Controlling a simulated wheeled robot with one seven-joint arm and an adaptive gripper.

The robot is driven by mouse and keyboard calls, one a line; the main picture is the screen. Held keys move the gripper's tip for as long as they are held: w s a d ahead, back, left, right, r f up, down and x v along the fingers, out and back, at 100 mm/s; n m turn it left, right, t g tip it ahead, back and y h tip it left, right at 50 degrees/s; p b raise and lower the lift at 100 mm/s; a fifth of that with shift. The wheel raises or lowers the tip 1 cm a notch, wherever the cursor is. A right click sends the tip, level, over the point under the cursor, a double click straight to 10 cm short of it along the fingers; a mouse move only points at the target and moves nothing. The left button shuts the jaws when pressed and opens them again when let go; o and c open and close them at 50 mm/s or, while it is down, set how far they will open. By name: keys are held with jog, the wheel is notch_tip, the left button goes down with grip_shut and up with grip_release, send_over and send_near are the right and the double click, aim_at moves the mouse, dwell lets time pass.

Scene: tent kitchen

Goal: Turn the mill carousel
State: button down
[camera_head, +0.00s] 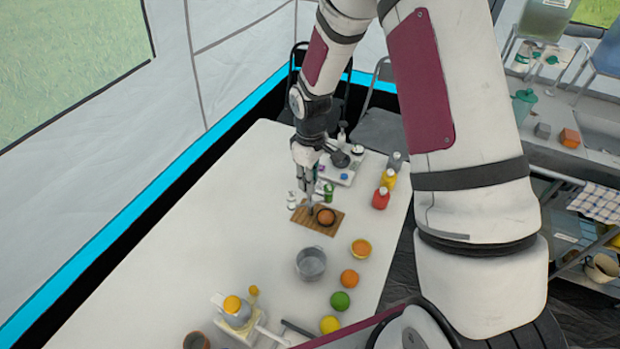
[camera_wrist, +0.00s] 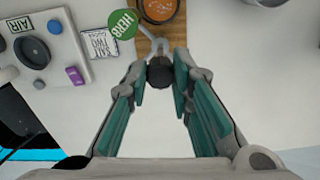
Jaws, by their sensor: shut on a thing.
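A grey forked piece (camera_wrist: 153,45) shows just beyond the dark one. My gripper (camera_wrist: 160,80) is shut on the dark mill, with a fingertip on each side of it. In the head view my gripper (camera_head: 310,206) points down beside the green mill (camera_head: 328,191) and the white mill (camera_head: 292,198). The carousel's base is mostly hidden.
A wooden board (camera_head: 305,219) with a brown bowl (camera_head: 326,217) lies close by. A grey panel with knobs (camera_wrist: 55,50) is on the other side. Bottles (camera_head: 381,197), a pot (camera_head: 310,263) and fruit (camera_head: 340,301) stand nearby. The table's left part is clear.

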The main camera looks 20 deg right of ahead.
jog(key=m, duration=0.3)
jog(key=shift+m, duration=2.2)
jog(key=c, duration=1.4)
grip_release()
jog(key=shift+r, duration=6)
